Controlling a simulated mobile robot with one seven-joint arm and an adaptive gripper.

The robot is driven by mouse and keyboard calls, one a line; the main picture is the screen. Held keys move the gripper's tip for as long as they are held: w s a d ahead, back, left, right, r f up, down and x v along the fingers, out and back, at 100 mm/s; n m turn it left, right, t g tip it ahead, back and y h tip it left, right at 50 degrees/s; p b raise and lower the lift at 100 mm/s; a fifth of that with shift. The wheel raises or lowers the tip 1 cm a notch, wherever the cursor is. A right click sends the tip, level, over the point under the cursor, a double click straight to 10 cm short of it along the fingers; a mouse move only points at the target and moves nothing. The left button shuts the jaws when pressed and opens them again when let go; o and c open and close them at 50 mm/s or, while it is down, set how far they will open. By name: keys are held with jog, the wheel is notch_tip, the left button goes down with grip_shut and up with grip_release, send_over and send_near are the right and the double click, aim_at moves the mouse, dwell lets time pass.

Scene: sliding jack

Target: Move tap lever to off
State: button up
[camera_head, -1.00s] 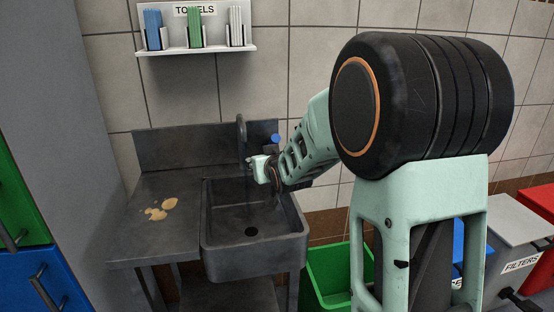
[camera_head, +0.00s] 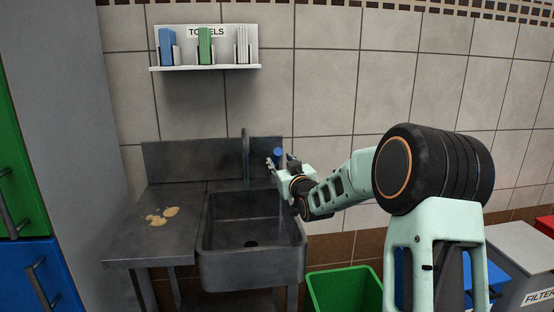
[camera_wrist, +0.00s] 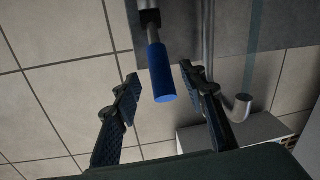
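The tap lever has a blue cylindrical handle (camera_wrist: 161,75) on a grey metal stem. In the wrist view it lies between the two spread fingers of my gripper (camera_wrist: 165,103), with a gap on each side. In the head view the blue handle (camera_head: 277,152) shows at the right of the sink's backsplash, beside my gripper (camera_head: 274,168). The curved grey spout (camera_head: 245,152) stands to its left, and its bent end also shows in the wrist view (camera_wrist: 242,106). A faint stream of water seems to fall from the spout. My gripper is open and empty.
The dark metal sink (camera_head: 251,220) lies below the gripper. A counter (camera_head: 135,235) with beige patches is at left. A towel shelf (camera_head: 205,68) hangs on the tiled wall above. A green bin (camera_head: 345,290) stands below right.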

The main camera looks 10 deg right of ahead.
aim_at(279, 159)
jog(key=shift+w+a, duration=0.2)
jog(key=shift+w, duration=1)
jog(key=shift+w+a, duration=0.15)
jog(key=shift+w, duration=1)
grip_shut()
